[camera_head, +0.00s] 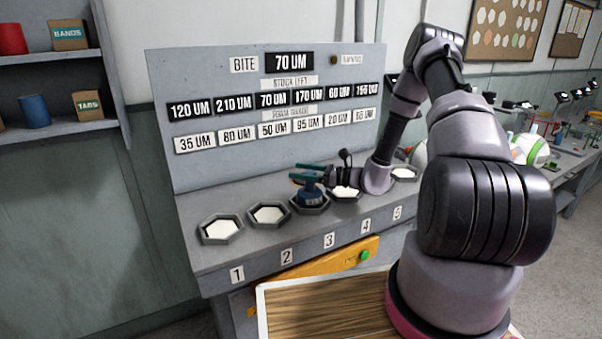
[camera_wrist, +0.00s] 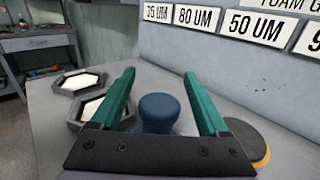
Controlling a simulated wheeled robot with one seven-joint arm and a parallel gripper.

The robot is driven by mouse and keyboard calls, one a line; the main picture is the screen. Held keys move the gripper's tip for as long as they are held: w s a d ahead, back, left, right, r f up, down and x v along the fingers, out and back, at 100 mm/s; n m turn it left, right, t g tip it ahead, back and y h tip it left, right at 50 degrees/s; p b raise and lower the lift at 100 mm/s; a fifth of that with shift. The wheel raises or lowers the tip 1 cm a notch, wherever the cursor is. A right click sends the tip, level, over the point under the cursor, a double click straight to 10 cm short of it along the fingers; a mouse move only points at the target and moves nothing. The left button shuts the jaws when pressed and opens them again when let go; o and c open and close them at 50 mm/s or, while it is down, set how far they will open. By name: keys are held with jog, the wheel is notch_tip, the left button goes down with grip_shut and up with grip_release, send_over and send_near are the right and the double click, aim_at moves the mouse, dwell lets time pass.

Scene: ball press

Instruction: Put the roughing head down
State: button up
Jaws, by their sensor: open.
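The roughing head appears to be the blue, round-knobbed piece (camera_head: 312,194) in the hexagonal tray above label 3 (camera_head: 325,208). In the wrist view its blue knob (camera_wrist: 158,110) stands upright between my fingers, with gaps on both sides. My gripper (camera_head: 298,172) has green fingers spread open over that tray, one on each side of the knob. It also shows in the wrist view (camera_wrist: 159,76). The lower part of the head is hidden by the gripper body in the wrist view. I cannot tell whether it rests flat in the tray.
White-filled trays 1 (camera_head: 204,232) and 2 (camera_head: 252,222) lie left; two more lie right, partly behind my arm. A dark disc with an orange edge (camera_wrist: 250,150) lies beside my gripper. The sign panel (camera_head: 160,80) rises behind. A wood-grained board (camera_head: 335,310) is in front.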

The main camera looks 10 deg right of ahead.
jog(key=v, duration=1.2)
jog(key=s+a+r+n+g+h, duration=0.35)
jog(key=s+r+n, duration=0.2)
jog(key=r, duration=0.35)
jog(key=s+a+r+n+g+h, duration=0.25)
jog(key=s+r+n+g, duration=0.25)
jog(key=r+n, duration=0.3)
jog(key=s+d+r+n+t+h, duration=0.2)
jog(key=s+r+t+h, duration=0.1)
jog(key=s+r, duration=0.4)
jog(key=s+d+r+n+t+h, duration=0.1)
jog(key=s+r+n+t+h, duration=0.2)
jog(key=s+r, duration=0.4)
notch_tip(320, 180, up, 3)
jog(key=shift+s+d+r+n+t+h, duration=0.15)
jog(key=shift+s+d+n+t+h, duration=0.15)
jog(key=shift+t+h, duration=0.6)
